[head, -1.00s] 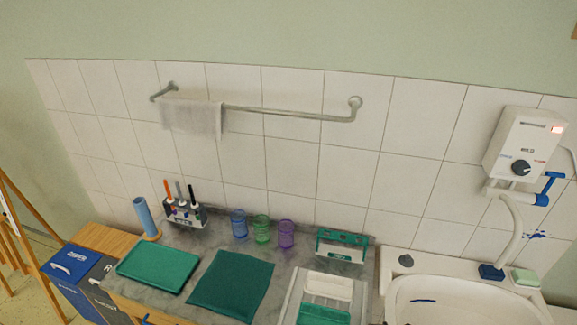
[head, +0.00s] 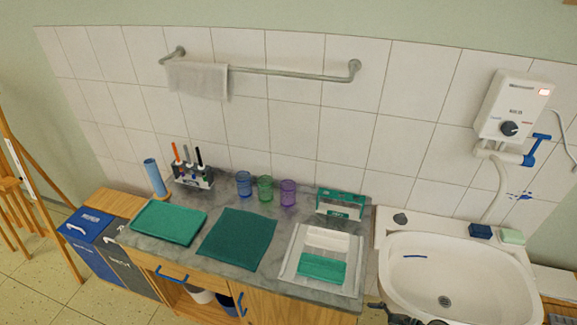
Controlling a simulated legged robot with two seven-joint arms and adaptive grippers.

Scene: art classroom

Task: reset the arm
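A dark piece, which looks like part of my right gripper (head: 396,314), shows at the bottom edge in front of the sink. Most of it is cut off, so I cannot tell whether it is open or shut. It appears apart from the objects on the counter. My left gripper is not in view.
The grey counter (head: 232,285) holds a green tray (head: 168,222), a dark green cloth (head: 237,238), three coloured cups, a pen holder (head: 192,177) and a white tray (head: 291,270). The sink (head: 425,272) stands right. Bins (head: 90,225) and an easel stand left.

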